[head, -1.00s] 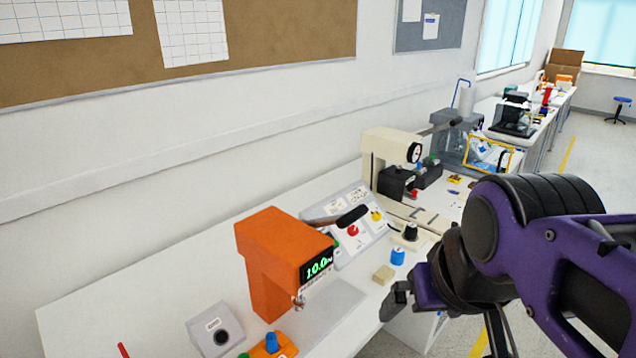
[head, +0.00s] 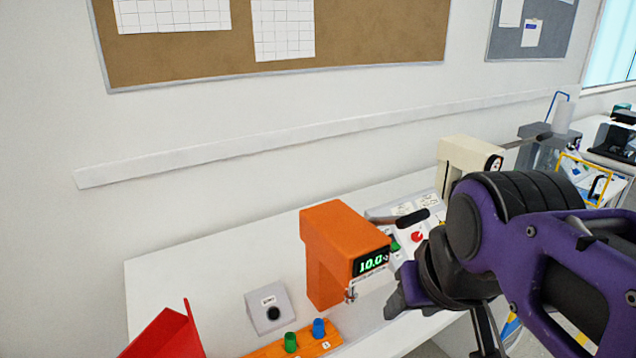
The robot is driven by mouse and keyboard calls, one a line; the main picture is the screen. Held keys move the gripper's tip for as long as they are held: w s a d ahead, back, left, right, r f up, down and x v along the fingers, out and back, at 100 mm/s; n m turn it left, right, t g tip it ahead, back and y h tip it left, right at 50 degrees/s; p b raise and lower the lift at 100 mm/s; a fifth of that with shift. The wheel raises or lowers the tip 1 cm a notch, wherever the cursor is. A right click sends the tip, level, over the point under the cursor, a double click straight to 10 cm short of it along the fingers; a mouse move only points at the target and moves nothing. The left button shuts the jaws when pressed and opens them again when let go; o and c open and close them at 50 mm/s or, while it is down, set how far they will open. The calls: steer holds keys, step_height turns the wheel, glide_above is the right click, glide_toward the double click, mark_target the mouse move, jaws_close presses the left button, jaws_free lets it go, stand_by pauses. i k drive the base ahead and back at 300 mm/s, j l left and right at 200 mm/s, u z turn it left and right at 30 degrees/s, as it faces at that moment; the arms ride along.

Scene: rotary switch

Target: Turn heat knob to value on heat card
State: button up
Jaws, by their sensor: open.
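A small grey sloped box with a round black knob (head: 273,314) stands on the white bench. It carries a small label that is too small to read, so I cannot tell if this is the heat knob. I cannot pick out a heat card. My gripper (head: 398,302) is open, at the lower right, in front of the orange machine's right side as seen here. It is well to the right of the grey box, and I see nothing in it. My purple and black arm hides part of the bench's right side.
An orange machine (head: 338,248) with a green lit display reading about 10.0 stands mid-bench. A red bin-like object (head: 165,335) is at the front left. A control panel (head: 405,208) and cream machine (head: 468,155) stand behind my arm.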

mark_target(416, 236)
steer(key=i+l+u, duration=0.15)
steer(key=l+u, duration=0.5)
steer(key=i+l+u, duration=0.1)
steer(key=l, duration=0.35)
steer(key=l+u, duration=0.1)
steer(key=l, duration=0.35)
steer(key=i+l, duration=0.1)
steer(key=l, duration=0.95)
steer(key=i+u, duration=0.05)
